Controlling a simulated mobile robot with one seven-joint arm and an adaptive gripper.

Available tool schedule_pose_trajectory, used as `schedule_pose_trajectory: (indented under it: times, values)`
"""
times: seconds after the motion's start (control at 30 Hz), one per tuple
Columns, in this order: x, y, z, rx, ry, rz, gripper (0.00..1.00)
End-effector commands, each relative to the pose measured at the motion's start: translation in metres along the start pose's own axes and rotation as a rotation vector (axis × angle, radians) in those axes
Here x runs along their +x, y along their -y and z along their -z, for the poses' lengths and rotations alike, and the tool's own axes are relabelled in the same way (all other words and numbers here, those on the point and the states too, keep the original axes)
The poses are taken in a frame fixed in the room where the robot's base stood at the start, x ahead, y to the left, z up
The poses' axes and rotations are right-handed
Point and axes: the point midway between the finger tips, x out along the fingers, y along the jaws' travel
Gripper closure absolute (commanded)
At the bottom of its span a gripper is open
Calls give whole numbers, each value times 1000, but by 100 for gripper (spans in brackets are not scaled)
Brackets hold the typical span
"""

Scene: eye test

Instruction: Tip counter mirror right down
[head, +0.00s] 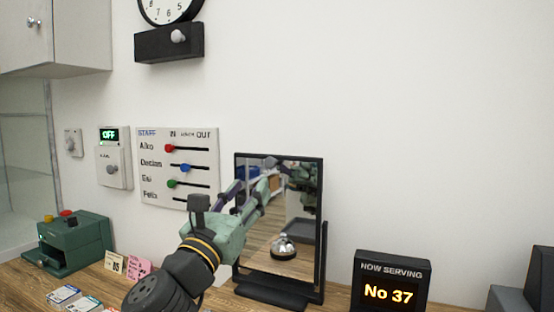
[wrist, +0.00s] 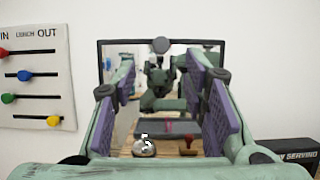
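The counter mirror (head: 262,240) is a tall rectangle in a black frame on a dark base, standing on the wooden counter near the white wall. It looks roughly upright. It also fills the middle of the wrist view (wrist: 165,92), where a round grey knob shows at its top edge. My gripper (head: 240,197) is in front of the mirror, towards its left side in the head view. In the wrist view its two purple-padded fingers (wrist: 161,80) are wide apart with nothing between them. Whether they touch the mirror I cannot tell.
A "Now Serving" display (head: 391,282) stands right of the mirror. A staff board (head: 178,165) with coloured sliders is on the wall at left. A green machine (head: 75,245) and small cards (head: 138,265) are on the counter's left. The wall above the mirror is clear.

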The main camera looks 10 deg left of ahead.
Motion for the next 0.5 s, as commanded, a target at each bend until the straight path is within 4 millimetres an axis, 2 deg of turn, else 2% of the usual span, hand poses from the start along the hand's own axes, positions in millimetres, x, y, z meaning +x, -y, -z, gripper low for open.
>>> schedule_pose_trajectory:
  times: [0.3,0.5]
  values:
    - [62,2,-5,-6,3,5,60]
    - [88,2,-4,-5,4,4,60]
